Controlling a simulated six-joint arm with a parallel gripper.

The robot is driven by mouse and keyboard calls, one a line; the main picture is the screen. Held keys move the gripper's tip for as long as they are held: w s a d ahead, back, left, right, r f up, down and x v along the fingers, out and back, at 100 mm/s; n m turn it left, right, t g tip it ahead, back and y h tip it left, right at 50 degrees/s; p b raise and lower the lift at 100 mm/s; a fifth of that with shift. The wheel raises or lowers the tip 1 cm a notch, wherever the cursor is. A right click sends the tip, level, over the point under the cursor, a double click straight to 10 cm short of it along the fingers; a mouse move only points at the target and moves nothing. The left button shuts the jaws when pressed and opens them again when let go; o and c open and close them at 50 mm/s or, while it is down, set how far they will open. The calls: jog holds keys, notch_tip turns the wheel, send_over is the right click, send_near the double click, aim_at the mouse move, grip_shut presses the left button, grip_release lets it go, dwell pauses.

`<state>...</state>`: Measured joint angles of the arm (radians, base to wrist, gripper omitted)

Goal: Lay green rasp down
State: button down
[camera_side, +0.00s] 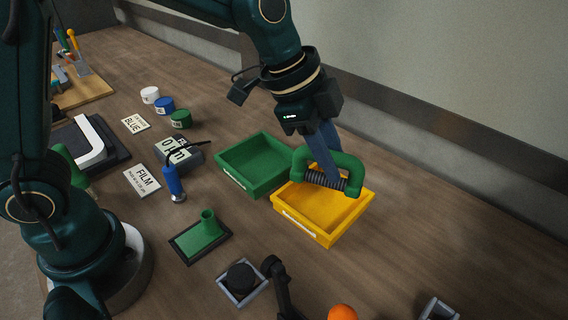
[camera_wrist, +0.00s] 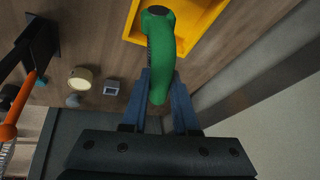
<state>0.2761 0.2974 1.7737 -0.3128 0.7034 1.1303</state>
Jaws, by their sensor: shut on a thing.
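The green rasp (camera_side: 352,168) is a thick green C-shaped handle with a dark ribbed cylinder across its open side. My gripper (camera_side: 328,168) is shut on it and holds it over the yellow tray (camera_side: 281,209). I cannot tell whether the rasp touches the tray. In the wrist view, the green rasp (camera_wrist: 160,62) stands between the blue fingers of my gripper (camera_wrist: 166,78), with the yellow tray (camera_wrist: 205,22) beyond it. The fingers hide part of the handle.
An empty green tray (camera_side: 251,160) adjoins the yellow tray on the left. A green pad with a short tube (camera_side: 207,227), a blue tool (camera_side: 173,184) and a grey socket with a black knob (camera_side: 241,281) stand nearer. An orange ball (camera_side: 342,313) is at the front. Bare table lies right of the yellow tray.

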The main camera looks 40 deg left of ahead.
jog(key=d+f+m, duration=0.1)
jog(key=d+f, duration=0.1)
jog(key=d, duration=0.2)
jog(key=d+f+m+g, duration=0.1)
jog(key=d+f+m, duration=0.1)
jog(key=d, duration=0.2)
jog(key=w+d+f+m+h, duration=0.1)
jog(key=d+f, duration=0.1)
jog(key=d, duration=0.2)
jog(key=shift+d+f+m+g, duration=0.1)
jog(key=shift+d+m+g, duration=0.2)
jog(key=shift+d, duration=0.1)
jog(key=shift+w+f, duration=0.1)
jog(key=shift+f, duration=1.85)
jog(key=c, duration=0.7)
grip_release()
jog(key=shift+f, duration=0.1)
